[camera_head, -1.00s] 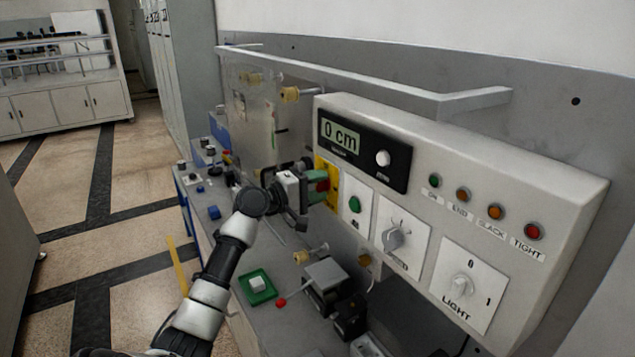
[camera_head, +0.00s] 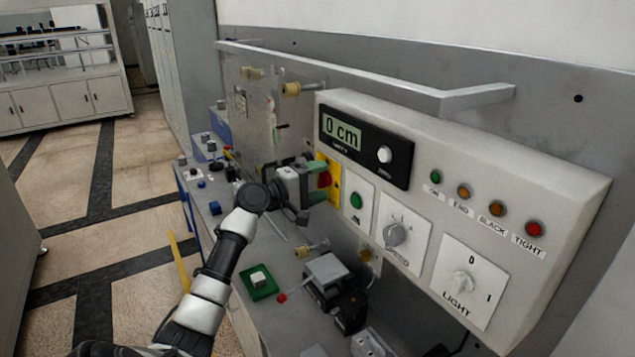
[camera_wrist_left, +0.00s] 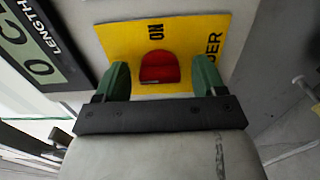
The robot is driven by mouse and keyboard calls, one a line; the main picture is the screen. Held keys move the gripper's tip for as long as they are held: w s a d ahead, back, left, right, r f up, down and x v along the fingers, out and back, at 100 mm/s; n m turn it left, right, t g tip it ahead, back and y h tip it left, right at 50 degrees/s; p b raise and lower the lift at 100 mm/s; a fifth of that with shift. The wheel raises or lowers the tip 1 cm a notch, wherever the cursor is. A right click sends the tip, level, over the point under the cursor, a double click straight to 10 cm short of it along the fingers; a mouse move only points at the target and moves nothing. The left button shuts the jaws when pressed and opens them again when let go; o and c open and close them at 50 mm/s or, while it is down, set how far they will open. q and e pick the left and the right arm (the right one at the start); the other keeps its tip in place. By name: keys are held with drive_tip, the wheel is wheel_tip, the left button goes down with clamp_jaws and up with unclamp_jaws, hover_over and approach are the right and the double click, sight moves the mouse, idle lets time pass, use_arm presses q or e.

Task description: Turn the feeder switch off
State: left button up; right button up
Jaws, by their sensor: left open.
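The feeder switch is a red rocker or knob (camera_wrist_left: 160,68) on a yellow plate (camera_wrist_left: 190,40) marked "ON" and "...DER" in the left wrist view. In the head view the red switch (camera_head: 324,179) shows at the panel's left end, partly behind my gripper. My left gripper (camera_wrist_left: 158,80) is open, with its green fingers on either side of the red switch. I cannot tell whether the fingers touch it. In the head view the left gripper (camera_head: 322,182) is at the yellow plate (camera_head: 333,183). My right gripper is not in view.
The control panel (camera_head: 560,195) carries a "0 cm" display (camera_head: 342,133), a green button (camera_head: 356,201), a grey speed knob (camera_head: 396,234), a light switch (camera_head: 463,282) and several lamps. Below stands a bench with a green-based button (camera_head: 258,281). A rail (camera_head: 400,90) runs behind.

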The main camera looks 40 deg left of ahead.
use_arm(q)
drive_tip(key=shift+s, duration=0.1)
drive_tip(key=shift+s+a+f+b, duration=0.1)
drive_tip(key=shift+s+f+b, duration=0.05)
drive_tip(key=shift+s+b, duration=0.15)
drive_tip(key=b+v, duration=0.4)
drive_tip(key=v, duration=0.6)
